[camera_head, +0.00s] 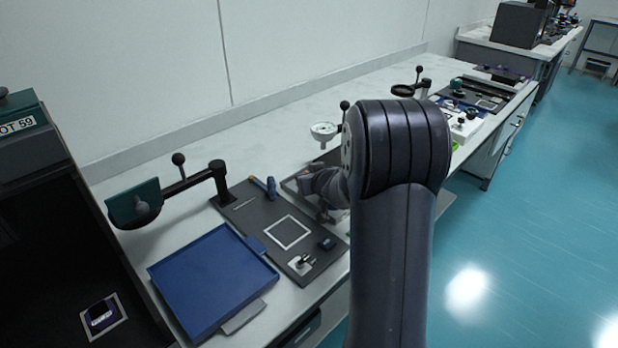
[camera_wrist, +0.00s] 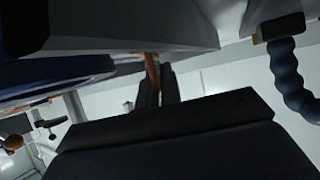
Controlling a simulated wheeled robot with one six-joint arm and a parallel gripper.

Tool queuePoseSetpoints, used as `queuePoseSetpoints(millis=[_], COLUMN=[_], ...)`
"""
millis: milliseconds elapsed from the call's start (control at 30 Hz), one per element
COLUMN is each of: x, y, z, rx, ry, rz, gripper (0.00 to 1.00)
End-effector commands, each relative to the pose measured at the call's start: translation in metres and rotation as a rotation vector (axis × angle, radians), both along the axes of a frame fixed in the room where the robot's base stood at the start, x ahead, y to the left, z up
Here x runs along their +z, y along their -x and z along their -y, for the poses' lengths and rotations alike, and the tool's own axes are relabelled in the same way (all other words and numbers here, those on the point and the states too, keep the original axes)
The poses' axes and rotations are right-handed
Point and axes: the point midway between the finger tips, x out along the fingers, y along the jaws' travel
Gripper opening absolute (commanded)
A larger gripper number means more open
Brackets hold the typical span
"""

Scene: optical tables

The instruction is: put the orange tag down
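In the wrist view a thin orange strip, which looks like the orange tag (camera_wrist: 152,72) seen edge-on, stands between the two dark fingers of my gripper (camera_wrist: 158,88). The fingers are close together on it. Most of the tag is hidden by the fingers and the grey body above. In the head view my arm covers the fingers and the tag; only part of my wrist shows over the bench, behind the dark mat (camera_head: 262,212).
A blue tray (camera_head: 213,281) lies at the bench's front left. The mat bears a white square outline (camera_head: 288,232), a small dark block (camera_head: 327,243) and a small white-based fixture (camera_head: 301,264). A black cabinet stands at far left.

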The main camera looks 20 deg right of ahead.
Motion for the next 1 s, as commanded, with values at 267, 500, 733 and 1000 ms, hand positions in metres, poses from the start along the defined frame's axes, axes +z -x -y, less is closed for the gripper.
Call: queuePoseSetpoints(millis=[267, 500, 733, 1000], x=[0.000, 0.001, 0.009, 0.030], y=[0.000, 0.000, 0.011, 0.052], z=[0.000, 0.000, 0.001, 0.001], rx=[0.000, 0.000, -0.002, -0.002], ry=[0.000, 0.000, 0.001, 0.001], rz=[0.000, 0.000, 0.002, 0.003], gripper=[0.27, 0.27, 0.27, 0.27])
